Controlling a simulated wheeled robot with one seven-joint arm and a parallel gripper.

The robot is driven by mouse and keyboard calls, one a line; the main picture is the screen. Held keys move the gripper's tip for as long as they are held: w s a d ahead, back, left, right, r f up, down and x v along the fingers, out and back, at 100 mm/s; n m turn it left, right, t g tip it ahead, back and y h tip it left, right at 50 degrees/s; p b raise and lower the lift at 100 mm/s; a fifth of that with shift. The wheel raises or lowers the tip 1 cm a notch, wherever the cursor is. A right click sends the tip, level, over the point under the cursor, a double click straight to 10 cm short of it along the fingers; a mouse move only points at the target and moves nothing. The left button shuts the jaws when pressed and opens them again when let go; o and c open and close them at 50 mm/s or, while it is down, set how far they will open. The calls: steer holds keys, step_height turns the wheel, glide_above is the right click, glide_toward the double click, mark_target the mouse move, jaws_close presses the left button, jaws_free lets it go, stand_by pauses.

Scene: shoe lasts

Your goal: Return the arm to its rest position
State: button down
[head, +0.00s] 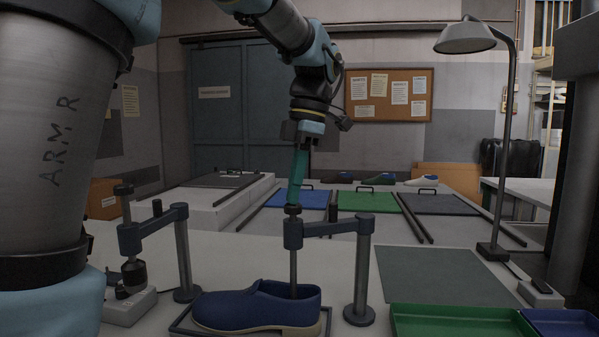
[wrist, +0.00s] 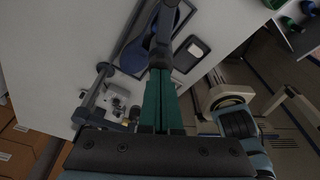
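My gripper (head: 293,204) points down at the centre of the head view. Its teal fingers lie close together, with only a thin dark line between them in the wrist view (wrist: 160,72). The fingertips are at the dark knob (head: 292,209) on top of a vertical rod; I cannot tell whether they touch it. I see nothing clearly held between the fingers. The rod runs through a clamp arm on a post (head: 363,270) and down into the opening of a blue shoe (head: 255,306). My arm reaches in from the top of the head view.
A second post with an arm (head: 183,250) stands left of the shoe. A lamp (head: 507,130) rises at the right. A grey mat (head: 440,275) and a green tray (head: 455,319) lie right of the shoe. Blue and green panels (head: 368,201) lie behind.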

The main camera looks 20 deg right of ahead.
steer(key=shift+s+f, duration=0.1)
steer(key=shift+f, duration=0.2)
stand_by(0.7)
steer(key=shift+r+p, duration=0.2)
steer(key=shift+p, duration=0.3)
stand_by(0.4)
step_height(320, 180, up, 9)
steer(key=p, duration=0.8)
steer(key=shift+r, duration=0.2)
stand_by(0.4)
